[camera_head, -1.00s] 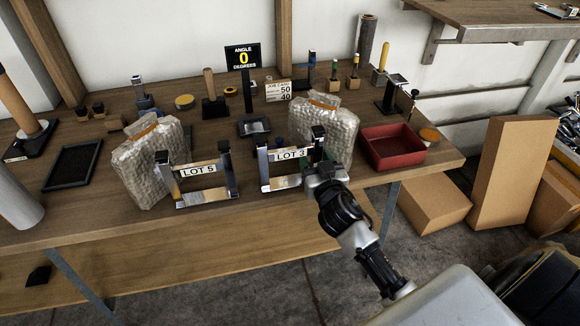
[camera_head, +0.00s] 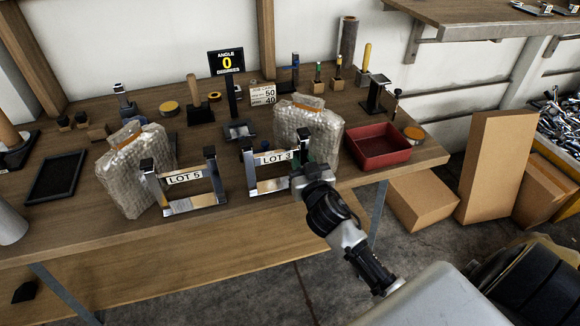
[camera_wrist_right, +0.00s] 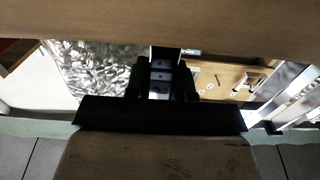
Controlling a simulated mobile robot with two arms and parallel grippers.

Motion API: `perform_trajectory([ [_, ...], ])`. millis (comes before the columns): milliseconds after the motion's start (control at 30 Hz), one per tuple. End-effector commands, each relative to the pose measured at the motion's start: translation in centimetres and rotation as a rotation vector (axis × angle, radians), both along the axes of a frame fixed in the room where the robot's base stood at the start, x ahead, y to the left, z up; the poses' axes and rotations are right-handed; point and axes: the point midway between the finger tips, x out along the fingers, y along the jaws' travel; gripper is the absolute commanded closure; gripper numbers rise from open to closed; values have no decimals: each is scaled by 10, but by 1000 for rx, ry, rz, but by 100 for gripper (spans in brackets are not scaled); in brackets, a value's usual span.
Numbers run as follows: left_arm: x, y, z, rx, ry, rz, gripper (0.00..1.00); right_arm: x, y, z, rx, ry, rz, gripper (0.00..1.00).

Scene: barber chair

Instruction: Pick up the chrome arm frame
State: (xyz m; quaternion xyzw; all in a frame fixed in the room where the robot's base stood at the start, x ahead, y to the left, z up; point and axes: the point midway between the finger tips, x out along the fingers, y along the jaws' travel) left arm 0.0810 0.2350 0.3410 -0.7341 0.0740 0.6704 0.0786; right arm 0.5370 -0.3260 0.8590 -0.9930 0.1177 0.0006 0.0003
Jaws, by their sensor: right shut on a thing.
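A chrome arm frame with a LOT 3 tag (camera_head: 270,187) stands upright near the bench's front edge. My right gripper (camera_head: 301,176) is at its right-hand post and shut on it. In the right wrist view, the dark fingers of my right gripper (camera_wrist_right: 161,82) close around a shiny chrome post (camera_wrist_right: 160,62). The gripper hides part of this post in the head view. A second chrome frame, tagged LOT 5 (camera_head: 193,205), stands upright to the left, apart from the gripper. My left gripper is not in view.
Bubble-wrapped blocks (camera_head: 308,128) (camera_head: 135,175) stand close behind both frames. A red tray (camera_head: 378,146) lies right of the gripper. An angle display (camera_head: 226,62) and tools stand farther back. Cardboard boxes (camera_head: 495,165) stand on the floor at right.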

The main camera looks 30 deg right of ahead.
Motion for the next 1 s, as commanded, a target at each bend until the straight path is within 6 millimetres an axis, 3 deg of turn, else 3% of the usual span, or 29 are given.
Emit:
perform_trajectory([
  [267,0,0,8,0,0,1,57,0,0,25,0,-8,2,100],
  [700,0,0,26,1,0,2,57,0,0,119,-1,-12,2,100],
  [1000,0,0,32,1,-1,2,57,0,0,167,-1,-8,1,100],
])
